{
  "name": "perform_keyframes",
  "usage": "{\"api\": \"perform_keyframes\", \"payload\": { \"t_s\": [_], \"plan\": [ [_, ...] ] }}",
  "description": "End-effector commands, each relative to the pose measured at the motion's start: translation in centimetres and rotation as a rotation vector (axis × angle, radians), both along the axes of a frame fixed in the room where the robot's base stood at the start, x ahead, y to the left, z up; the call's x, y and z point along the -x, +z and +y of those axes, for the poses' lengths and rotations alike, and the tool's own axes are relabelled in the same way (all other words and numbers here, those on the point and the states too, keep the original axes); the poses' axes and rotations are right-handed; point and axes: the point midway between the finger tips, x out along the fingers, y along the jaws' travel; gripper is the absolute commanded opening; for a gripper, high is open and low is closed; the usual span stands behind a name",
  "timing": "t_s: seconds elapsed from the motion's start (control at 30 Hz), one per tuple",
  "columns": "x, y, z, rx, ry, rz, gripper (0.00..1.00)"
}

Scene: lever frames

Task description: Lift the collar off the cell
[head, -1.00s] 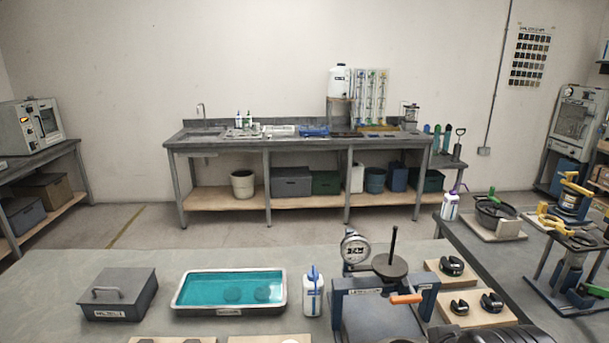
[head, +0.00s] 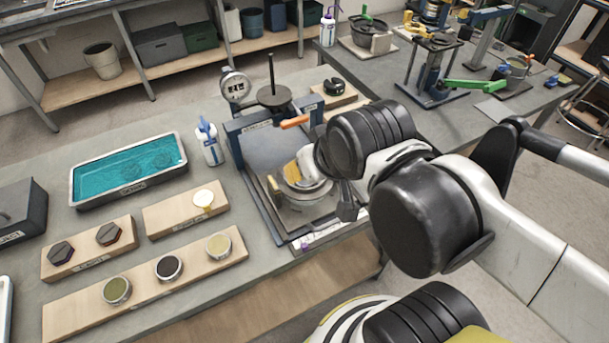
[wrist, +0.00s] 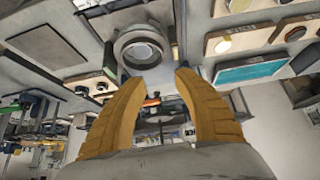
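The cell (head: 312,209) is a round metal body on the base plate of the lever frame on the bench. A pale metal ring, apparently the collar (head: 318,189), sits around its top, partly hidden by my gripper in the head view.
The frame's blue crossbar (head: 247,122), dial gauge (head: 235,86) and orange-handled lever (head: 295,122) stand just behind the cell. A white bottle (head: 209,146) and teal water tray (head: 90,182) are to the left. Wooden boards with round pieces (head: 190,268) lie at the front left.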

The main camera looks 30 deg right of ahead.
Motion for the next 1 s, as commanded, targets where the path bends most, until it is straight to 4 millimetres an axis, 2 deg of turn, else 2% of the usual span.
{"api": "perform_keyframes", "payload": {
  "t_s": [0.07, 0.13, 0.27, 0.47, 0.6, 0.8, 1.0],
  "plan": [
    [0.0, 0.0, 0.0, 0.0, 0.0, 0.0, 0.36],
    [0.0, 0.0, 0.0, -0.001, -0.001, 0.001, 0.29],
    [-0.5, 0.4, -0.4, -0.026, -0.048, 0.031, 0.29],
    [-2.7, 0.9, -2.3, -0.151, -0.316, 0.198, 0.29],
    [-4.2, 0.1, -4.1, -0.242, -0.577, 0.341, 0.29],
    [-5.4, -2.0, -6.2, -0.314, -0.891, 0.493, 0.29],
    [-5.5, -3.6, -7.1, -0.333, -1.033, 0.555, 0.29]
  ]
}}
